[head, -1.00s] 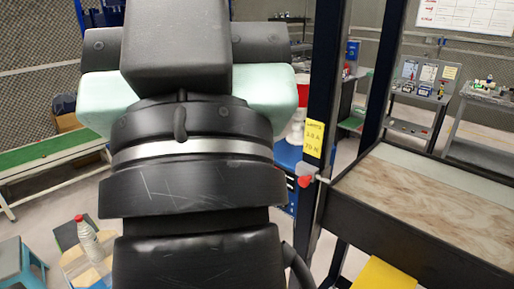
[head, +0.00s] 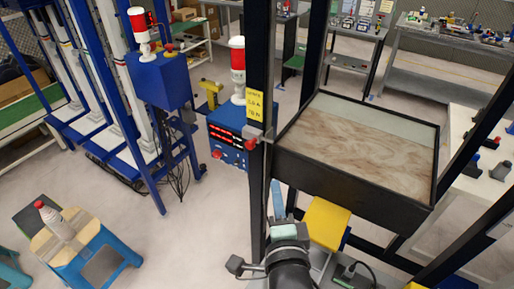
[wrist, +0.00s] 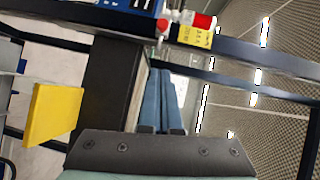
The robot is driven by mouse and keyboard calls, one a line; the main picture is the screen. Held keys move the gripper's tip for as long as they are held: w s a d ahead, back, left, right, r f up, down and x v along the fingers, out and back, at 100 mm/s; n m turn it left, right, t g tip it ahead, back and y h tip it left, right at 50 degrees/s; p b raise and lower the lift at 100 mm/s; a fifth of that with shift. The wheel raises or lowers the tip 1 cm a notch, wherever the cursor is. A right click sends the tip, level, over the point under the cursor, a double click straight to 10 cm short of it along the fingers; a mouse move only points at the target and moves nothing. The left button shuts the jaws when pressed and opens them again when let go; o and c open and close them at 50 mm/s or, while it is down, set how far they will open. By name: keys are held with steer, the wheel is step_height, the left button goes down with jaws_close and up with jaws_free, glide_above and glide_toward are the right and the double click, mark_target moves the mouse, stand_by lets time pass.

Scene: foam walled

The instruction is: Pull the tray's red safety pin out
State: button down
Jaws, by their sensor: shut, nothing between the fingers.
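The tray (head: 287,163) is a dark-walled box with a marbled brown and pale surface, at the right of the head view. The red safety pin (head: 250,144) sticks out at the tray's left corner, beside a dark post with a yellow label. In the wrist view the red pin (wrist: 162,25) shows beyond the fingertips, near the label. My gripper (head: 277,184) is below the pin in the head view, in front of the tray's left corner. Its blue fingers (wrist: 160,70) are shut and empty, apart from the pin.
The dark post (head: 259,190) stands close left of my gripper. A yellow block (head: 326,222) is just right of it, under the tray's front. A blue box with a red-and-white beacon (head: 238,70) stands behind the post. Open floor lies left, with a stool and bottle (head: 54,222).

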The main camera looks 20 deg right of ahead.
steer(key=shift+w, duration=0.1)
steer(key=p, duration=0.3)
glide_toward(256, 141)
steer(key=w+d, duration=0.2)
steer(key=w, duration=0.1)
steer(key=shift+w+a+f+p, duration=0.25)
steer(key=shift+w+p, duration=0.1)
steer(key=shift+w, duration=0.3)
